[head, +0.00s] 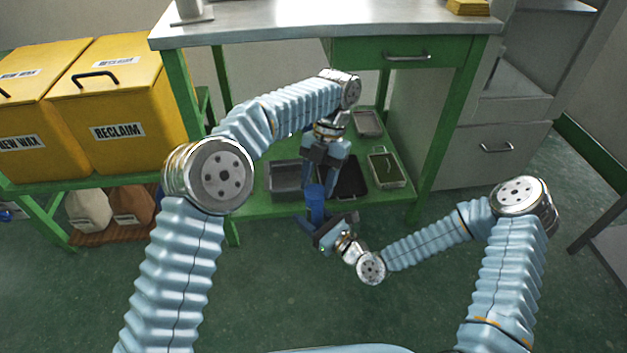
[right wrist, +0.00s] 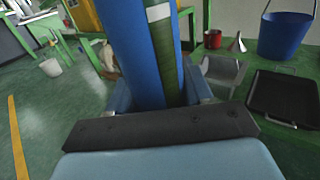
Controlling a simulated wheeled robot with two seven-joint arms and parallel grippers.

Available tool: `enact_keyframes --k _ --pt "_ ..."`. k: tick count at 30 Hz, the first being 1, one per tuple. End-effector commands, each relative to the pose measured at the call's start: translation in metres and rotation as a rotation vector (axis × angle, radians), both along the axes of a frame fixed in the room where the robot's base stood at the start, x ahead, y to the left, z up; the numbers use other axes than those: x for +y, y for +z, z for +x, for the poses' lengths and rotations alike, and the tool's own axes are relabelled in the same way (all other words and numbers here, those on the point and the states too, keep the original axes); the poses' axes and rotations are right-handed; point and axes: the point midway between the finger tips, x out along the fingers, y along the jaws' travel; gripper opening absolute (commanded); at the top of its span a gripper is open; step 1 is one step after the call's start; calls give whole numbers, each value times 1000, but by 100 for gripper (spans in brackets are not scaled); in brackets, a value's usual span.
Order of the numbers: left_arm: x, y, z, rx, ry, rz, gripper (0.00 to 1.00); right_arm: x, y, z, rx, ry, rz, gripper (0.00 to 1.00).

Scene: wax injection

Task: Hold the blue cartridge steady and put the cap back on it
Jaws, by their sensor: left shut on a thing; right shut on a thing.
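The blue cartridge (head: 315,208) stands roughly upright in the head view, in front of the bench's lower shelf. My right gripper (head: 318,226) is shut around its lower part from below. In the right wrist view the cartridge (right wrist: 140,50) rises between my right fingers (right wrist: 158,103), with a pale label and a green stripe; its top is out of frame. My left gripper (head: 319,186) points down just above the cartridge, its fingers shut at the cartridge's upper end. The cap is not clearly visible; the left fingers hide most of that spot.
A green-framed bench (head: 330,18) stands ahead. Its lower shelf (head: 260,205) carries several trays, including a black tray (head: 351,180). Yellow bins (head: 118,95) stand left. In the right wrist view a blue bucket (right wrist: 287,36) and funnel (right wrist: 237,43) sit at right.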

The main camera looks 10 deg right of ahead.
Motion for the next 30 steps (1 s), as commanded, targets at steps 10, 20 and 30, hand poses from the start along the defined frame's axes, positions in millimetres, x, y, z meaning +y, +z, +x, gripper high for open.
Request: enact_keyframes --k 10,20,30 --pt "-1 0 -1 2 -97 0 22 0 0 0 0 -1 1 0" --pt "-1 0 -1 2 -95 0 75 0 1 0 -1 -1 1 0" --pt "-2 22 -1 -2 -93 -1 75 0 1 0 -2 0 1 0"
